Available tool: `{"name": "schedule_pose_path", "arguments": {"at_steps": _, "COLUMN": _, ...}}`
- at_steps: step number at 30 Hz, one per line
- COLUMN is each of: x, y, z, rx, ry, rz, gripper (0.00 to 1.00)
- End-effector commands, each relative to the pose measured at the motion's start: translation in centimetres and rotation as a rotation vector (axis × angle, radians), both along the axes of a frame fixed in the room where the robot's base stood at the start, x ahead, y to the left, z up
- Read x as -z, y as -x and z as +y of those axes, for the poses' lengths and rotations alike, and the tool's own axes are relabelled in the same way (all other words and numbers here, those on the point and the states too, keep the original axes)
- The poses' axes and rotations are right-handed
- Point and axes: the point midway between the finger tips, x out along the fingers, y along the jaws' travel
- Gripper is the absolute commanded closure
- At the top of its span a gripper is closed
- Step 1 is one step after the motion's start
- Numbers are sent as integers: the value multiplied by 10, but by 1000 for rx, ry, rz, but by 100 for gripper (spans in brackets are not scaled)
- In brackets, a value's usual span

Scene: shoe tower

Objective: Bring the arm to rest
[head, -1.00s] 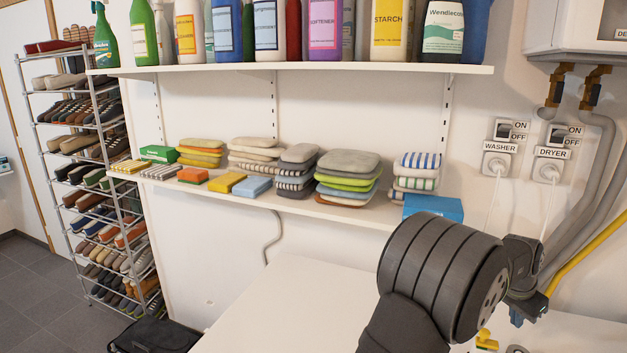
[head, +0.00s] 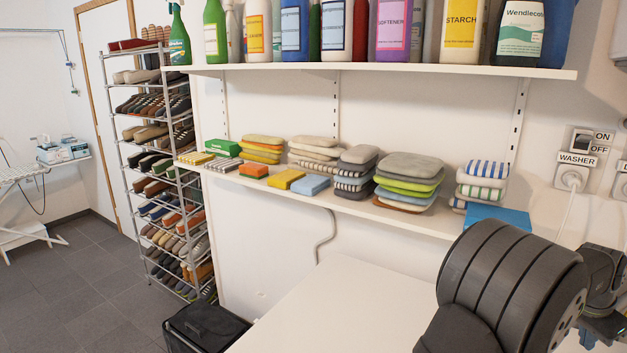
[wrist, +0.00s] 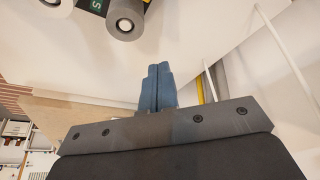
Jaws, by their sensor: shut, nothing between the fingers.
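My arm (head: 505,285) shows at the lower right of the head view, over the right part of the white surface and in front of the lower shelf's right end. The gripper's fingertips are not visible in the head view. In the wrist view my gripper (wrist: 158,72) shows as two blue fingers pressed together. It is shut and empty, and nothing touches the fingertips.
The white top (head: 340,300) left of my arm is clear. Behind it, a lower shelf (head: 345,200) holds folded cloths and sponges; an upper shelf (head: 390,71) holds bottles. A shoe rack (head: 160,180) stands left, near a black bin (head: 205,328). A blue box (head: 498,216) is close to my arm.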

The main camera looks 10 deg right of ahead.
Motion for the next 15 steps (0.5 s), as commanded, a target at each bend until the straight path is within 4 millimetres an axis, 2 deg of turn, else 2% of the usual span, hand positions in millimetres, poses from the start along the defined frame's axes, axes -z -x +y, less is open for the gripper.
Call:
{"name": "schedule_pose_path", "arguments": {"at_steps": 4, "x": 31, "y": 0, "z": -2, "rx": 0, "ry": -4, "rz": 1, "gripper": 100}}
{"name": "schedule_pose_path", "arguments": {"at_steps": 6, "x": 26, "y": -3, "z": 12, "rx": -2, "ry": 1, "rz": -2, "gripper": 100}}
{"name": "schedule_pose_path", "arguments": {"at_steps": 12, "x": -2, "y": -28, "z": 27, "rx": -2, "ry": 2, "rz": 0, "gripper": 100}}
{"name": "schedule_pose_path", "arguments": {"at_steps": 15, "x": -22, "y": -26, "z": 33, "rx": 1, "ry": 3, "rz": -1, "gripper": 100}}
